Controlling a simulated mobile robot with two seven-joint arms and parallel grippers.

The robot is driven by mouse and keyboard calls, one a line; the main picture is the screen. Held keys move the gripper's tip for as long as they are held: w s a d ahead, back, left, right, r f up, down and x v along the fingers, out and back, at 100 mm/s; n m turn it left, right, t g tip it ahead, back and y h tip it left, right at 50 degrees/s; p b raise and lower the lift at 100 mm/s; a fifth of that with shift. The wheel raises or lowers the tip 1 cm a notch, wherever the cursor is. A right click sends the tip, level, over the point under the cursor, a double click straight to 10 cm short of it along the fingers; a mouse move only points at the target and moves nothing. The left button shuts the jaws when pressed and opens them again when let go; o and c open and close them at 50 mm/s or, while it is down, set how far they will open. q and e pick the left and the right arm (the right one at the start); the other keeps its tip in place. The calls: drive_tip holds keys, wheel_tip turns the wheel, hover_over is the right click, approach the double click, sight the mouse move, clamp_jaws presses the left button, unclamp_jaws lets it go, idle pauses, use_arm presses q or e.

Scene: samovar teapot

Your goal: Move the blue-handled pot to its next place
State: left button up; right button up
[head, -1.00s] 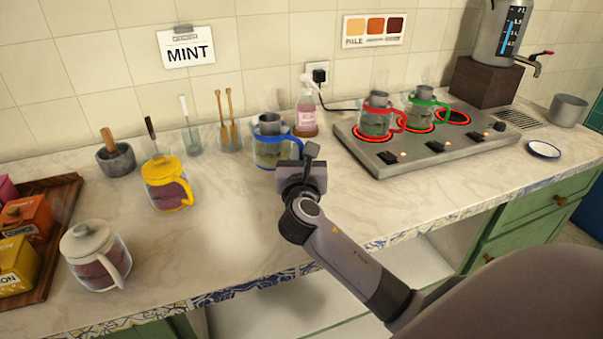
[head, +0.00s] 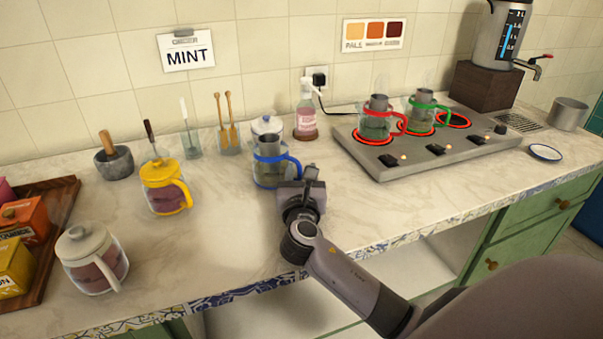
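The blue-handled pot (head: 268,173) is glass with a blue band and handle, and a grey infuser cylinder stands in its top. It is upright over the middle of the counter; I cannot tell whether its base touches the surface. My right gripper (head: 303,184) is at the handle on its front right side and appears shut on it; the fingertips are partly hidden. My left gripper is not in view.
A pale-lidded thing (head: 267,126) and a pink bottle (head: 306,118) stand behind the pot. The yellow pot (head: 162,190), white pot (head: 92,260) and wooden tray (head: 62,215) are left. A small saucer (head: 545,153) lies right. The counter between the yellow and blue-handled pots is clear.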

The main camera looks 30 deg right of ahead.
drive_tip(key=shift+r, duration=0.1)
drive_tip(key=shift+r, duration=0.1)
drive_tip(key=v, duration=1)
drive_tip(key=shift+s+a, duration=0.2)
drive_tip(key=shift+s, duration=0.1)
drive_tip(key=shift+s+a, duration=0.35)
drive_tip(key=shift+s, duration=0.2)
